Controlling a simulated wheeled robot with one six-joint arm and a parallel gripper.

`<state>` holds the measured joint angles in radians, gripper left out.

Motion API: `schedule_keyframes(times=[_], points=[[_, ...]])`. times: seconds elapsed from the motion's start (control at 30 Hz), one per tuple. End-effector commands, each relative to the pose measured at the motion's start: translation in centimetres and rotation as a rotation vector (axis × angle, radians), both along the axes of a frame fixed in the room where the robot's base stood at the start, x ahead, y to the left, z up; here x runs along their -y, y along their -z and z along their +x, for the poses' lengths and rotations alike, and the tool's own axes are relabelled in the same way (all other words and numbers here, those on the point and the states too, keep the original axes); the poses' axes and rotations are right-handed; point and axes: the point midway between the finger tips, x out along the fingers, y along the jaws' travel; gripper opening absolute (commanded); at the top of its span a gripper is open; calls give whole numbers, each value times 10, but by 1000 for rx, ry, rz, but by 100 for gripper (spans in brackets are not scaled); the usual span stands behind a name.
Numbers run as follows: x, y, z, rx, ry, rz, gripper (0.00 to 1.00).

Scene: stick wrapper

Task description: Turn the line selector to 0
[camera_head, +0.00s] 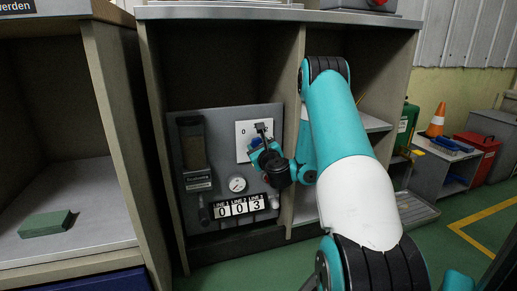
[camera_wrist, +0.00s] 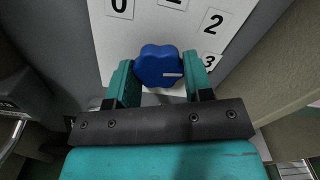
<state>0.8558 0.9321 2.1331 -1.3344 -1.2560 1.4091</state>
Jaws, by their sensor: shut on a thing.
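The line selector is a blue lobed knob (camera_wrist: 160,66) on a white dial plate (camera_wrist: 140,30). The plate carries the numbers 0, 2 and 3, and one label cut off at the top edge. The knob's white mark points right, closest to the 3. My gripper (camera_wrist: 161,80) is shut on the knob, with one teal finger on each side. In the head view my gripper (camera_head: 262,148) is at the white plate (camera_head: 243,130) on the grey panel and hides part of the plate and most of the knob.
The panel (camera_head: 215,120) stands inside a cabinet bay. Below the plate are a round gauge (camera_head: 237,184) and a line display (camera_head: 238,206) reading 0, 0, 3. A dark clear-fronted holder (camera_head: 192,145) is at left. A cabinet divider (camera_head: 297,190) stands close to the right.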

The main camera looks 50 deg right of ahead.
Motion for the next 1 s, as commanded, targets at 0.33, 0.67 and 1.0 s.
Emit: schedule_keyframes(times=[0.33, 0.67, 1.0], points=[[0, 0, -1, -168, -2, -275, 23], [1, -1, -1, -332, -2, -542, 23], [1, -2, -1, -500, -3, -818, 23]])
